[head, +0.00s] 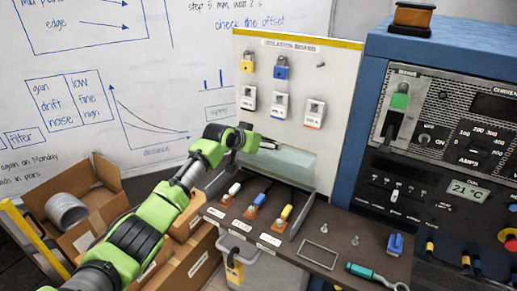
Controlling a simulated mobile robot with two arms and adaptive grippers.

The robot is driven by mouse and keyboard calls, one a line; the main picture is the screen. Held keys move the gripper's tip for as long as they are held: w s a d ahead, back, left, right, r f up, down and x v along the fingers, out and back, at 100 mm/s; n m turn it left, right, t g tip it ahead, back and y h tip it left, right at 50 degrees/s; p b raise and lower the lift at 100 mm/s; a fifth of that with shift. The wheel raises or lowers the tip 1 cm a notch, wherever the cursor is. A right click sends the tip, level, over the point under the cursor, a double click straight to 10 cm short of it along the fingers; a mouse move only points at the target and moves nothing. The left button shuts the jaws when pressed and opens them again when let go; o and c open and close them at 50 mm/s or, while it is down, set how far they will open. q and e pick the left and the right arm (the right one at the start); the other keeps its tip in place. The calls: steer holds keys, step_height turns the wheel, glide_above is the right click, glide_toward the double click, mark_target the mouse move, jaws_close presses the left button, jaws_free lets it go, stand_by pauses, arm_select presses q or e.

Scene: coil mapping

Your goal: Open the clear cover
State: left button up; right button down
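The clear cover (290,162) is a pale, greenish see-through panel. It stands tilted up at the back of a grey tray-like housing holding three switches with white, blue (258,200) and yellow (280,217) handles. My green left arm reaches in from the left. Its dark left gripper (268,144) is at the upper left edge of the cover. Whether it touches the cover is unclear, and the small, overlapping fingers do not show if they are open or shut. My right gripper is not in view.
An isolation board (300,85) with padlocks and tags stands behind. A blue control cabinet (430,65) is at right. The bench (335,225) holds a green-handled tool (375,275), a blue padlock (395,244) and a thin frame. Cardboard boxes (90,205) are at lower left.

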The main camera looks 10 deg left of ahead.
arm_select(q)
steer(key=shift+w+d+r, duration=0.35)
steer(key=shift+w+r, duration=0.1)
steer(key=shift+w, duration=0.25)
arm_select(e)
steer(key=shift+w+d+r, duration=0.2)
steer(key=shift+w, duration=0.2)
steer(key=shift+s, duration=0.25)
arm_select(q)
steer(key=o, duration=1.3)
steer(key=shift+s, duration=0.1)
steer(key=shift+s+a+r, duration=0.25)
steer(key=shift+s, duration=0.3)
steer(key=v, duration=1)
steer(key=shift+s+r, duration=0.2)
steer(key=shift+s, duration=0.05)
